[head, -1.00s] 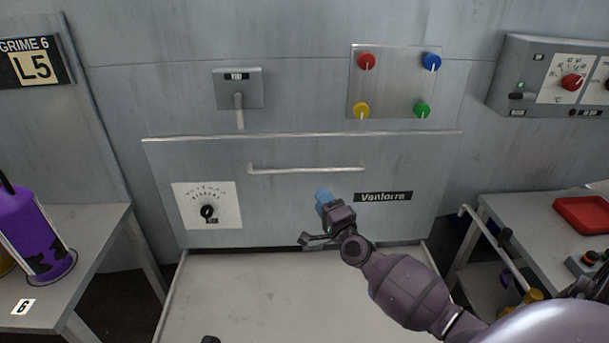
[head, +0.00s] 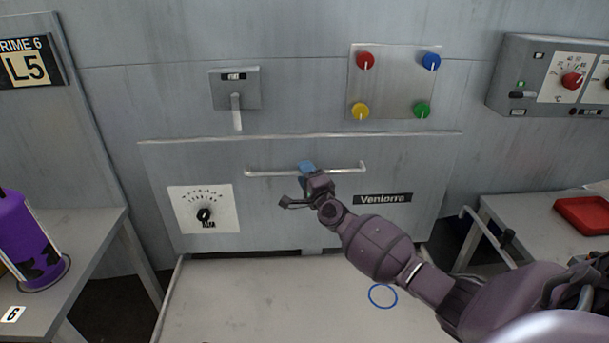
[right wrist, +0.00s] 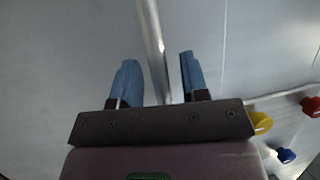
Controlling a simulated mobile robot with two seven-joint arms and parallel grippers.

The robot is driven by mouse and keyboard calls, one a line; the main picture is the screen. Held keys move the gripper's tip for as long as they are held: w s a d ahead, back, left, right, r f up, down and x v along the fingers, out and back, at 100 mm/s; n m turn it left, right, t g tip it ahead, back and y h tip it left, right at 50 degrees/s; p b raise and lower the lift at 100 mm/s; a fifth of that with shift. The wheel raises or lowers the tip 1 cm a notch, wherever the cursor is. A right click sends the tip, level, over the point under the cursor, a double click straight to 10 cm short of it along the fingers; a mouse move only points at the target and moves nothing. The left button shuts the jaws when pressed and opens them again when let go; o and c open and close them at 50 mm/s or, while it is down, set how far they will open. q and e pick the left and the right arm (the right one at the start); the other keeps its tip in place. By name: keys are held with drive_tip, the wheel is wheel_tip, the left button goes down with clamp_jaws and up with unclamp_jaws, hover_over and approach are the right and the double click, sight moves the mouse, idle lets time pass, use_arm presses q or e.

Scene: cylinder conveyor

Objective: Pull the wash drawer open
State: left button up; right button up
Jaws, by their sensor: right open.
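The wash drawer (head: 290,217) has a grey front with a dial plate on its left and a "Venlorra" label on its right. I cannot tell whether it is fully closed. Its pale horizontal bar handle (head: 265,173) runs across the upper front. My right gripper (head: 306,168) is at the middle of the handle. In the right wrist view, the handle bar (right wrist: 151,30) passes between the two blue fingertips of my open right gripper (right wrist: 158,75), with gaps on both sides. My left gripper is out of view.
Below the drawer is a pale tray-like surface (head: 250,300) with a blue ring (head: 383,296). A side table with a purple cylinder (head: 28,240) stands left, and one with a red tray (head: 582,215) right. Coloured knobs sit on a panel (head: 394,80) above.

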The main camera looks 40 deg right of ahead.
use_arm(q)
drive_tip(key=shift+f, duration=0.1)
use_arm(e)
drive_tip(key=shift+w, duration=0.15)
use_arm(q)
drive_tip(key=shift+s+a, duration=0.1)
use_arm(e)
clamp_jaws()
